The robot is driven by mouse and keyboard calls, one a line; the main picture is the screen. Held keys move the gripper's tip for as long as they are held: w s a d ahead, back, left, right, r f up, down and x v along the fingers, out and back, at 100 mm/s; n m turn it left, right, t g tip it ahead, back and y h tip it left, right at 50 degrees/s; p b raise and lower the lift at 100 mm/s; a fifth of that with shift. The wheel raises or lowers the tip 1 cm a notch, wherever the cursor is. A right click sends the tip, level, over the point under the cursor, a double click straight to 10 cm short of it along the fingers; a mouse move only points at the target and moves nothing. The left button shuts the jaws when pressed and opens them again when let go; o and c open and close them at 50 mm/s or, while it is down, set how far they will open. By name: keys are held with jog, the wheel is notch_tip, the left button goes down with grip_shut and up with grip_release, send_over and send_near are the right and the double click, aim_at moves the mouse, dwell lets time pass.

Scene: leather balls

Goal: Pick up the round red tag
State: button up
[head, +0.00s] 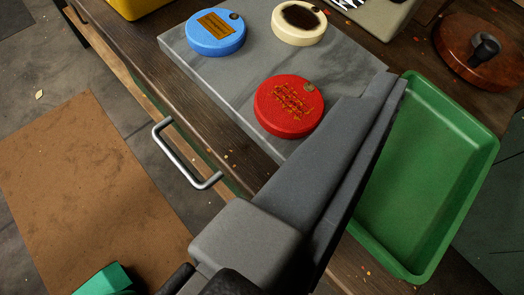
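The round red tag (289,106) lies flat on a grey stone slab, near the middle of the head view.
A blue round tag (215,34) and a cream one (299,22) lie on the slab (235,85) behind the red tag. A green tray (437,170) is to the right. A brown lidded disc (482,50) sits upper right. A metal drawer handle (185,160) juts out at left.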

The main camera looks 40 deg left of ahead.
jog(key=s+a+f+n+g+y+p, duration=0.1)
jog(key=s+a+f+g+y+p, duration=0.3)
jog(key=f, duration=0.6)
jog(key=y+b, duration=0.1)
jog(key=b, duration=0.2)
send_near(290, 106)
jog(key=shift+w+a+f+t, duration=0.4)
jog(key=shift+w+a+f, duration=0.4)
jog(key=shift+f, duration=0.25)
jog(key=shift+r+b+x, duration=0.2)
jog(key=shift+b+x, duration=0.75)
jog(key=shift+x, duration=2)
jog(key=shift+w, duration=0.1)
jog(key=c, duration=1.1)
